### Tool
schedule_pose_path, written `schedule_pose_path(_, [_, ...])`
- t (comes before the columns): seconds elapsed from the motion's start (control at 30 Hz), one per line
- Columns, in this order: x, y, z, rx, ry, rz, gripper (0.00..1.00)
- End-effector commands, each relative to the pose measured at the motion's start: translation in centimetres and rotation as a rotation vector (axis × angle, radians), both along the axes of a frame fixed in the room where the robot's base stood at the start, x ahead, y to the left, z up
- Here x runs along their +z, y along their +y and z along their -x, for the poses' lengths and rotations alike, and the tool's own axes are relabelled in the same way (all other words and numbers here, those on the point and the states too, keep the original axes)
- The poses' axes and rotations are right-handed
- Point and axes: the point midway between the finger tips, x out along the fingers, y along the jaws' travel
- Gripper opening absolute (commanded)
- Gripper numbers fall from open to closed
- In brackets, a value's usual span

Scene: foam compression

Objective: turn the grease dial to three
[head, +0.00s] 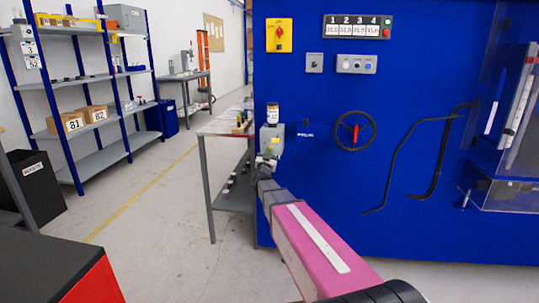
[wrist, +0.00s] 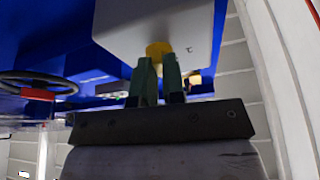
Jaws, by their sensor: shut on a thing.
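The grease unit is a grey box (head: 272,138) on the left edge of the blue machine panel, with a jar (head: 272,113) on top. In the wrist view the box (wrist: 185,25) fills the top middle. The grease dial, a small yellow knob (wrist: 158,48), sticks out from the box. My gripper (wrist: 159,64) has its two green fingers shut on this knob, one on each side. No dial numbers or pointer are readable in either view.
A black handwheel (head: 355,131) with a red handle is just right of the box. Two black hoses (head: 412,150) hang farther right. A narrow table (head: 205,129) with small items stands to the left of my gripper. Open floor lies at the left.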

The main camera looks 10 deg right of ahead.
Motion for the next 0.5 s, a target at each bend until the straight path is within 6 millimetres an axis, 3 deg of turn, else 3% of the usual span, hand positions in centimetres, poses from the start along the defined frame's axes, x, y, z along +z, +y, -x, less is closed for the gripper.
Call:
schedule_pose_path(0.03, [0.41,0.0,-0.98,-0.001,-0.018,-0.023,0.0])
schedule_pose_path(0.5, [0.57,0.05,-1.09,-0.002,-0.065,-0.161,0.0])
